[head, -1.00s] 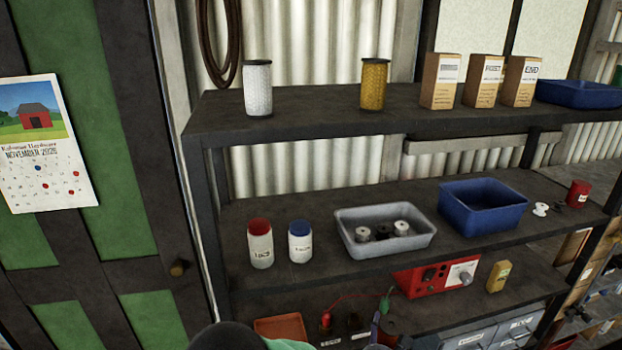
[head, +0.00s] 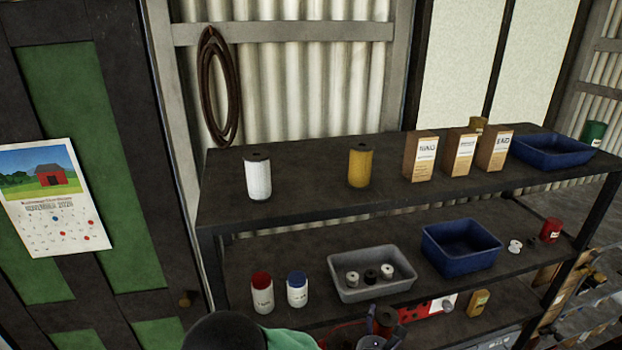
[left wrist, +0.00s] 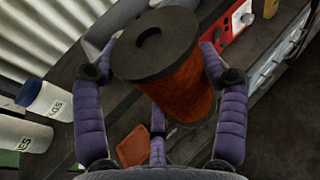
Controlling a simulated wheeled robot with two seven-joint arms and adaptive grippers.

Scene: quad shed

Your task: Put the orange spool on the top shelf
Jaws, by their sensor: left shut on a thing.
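The orange spool (left wrist: 178,88), with a dark round end cap, sits between the purple fingers of my left gripper (left wrist: 155,78) in the left wrist view. The gripper is shut on it. The top shelf holds a white spool (head: 258,178) and a yellow spool (head: 360,166). My right gripper is out of view.
Cardboard boxes (head: 420,156) and a blue bin (head: 552,152) fill the top shelf's right part. Bare room lies between the white and yellow spools. The middle shelf holds a grey tray (head: 345,293), a blue bin (head: 460,262) and two jars (head: 262,294).

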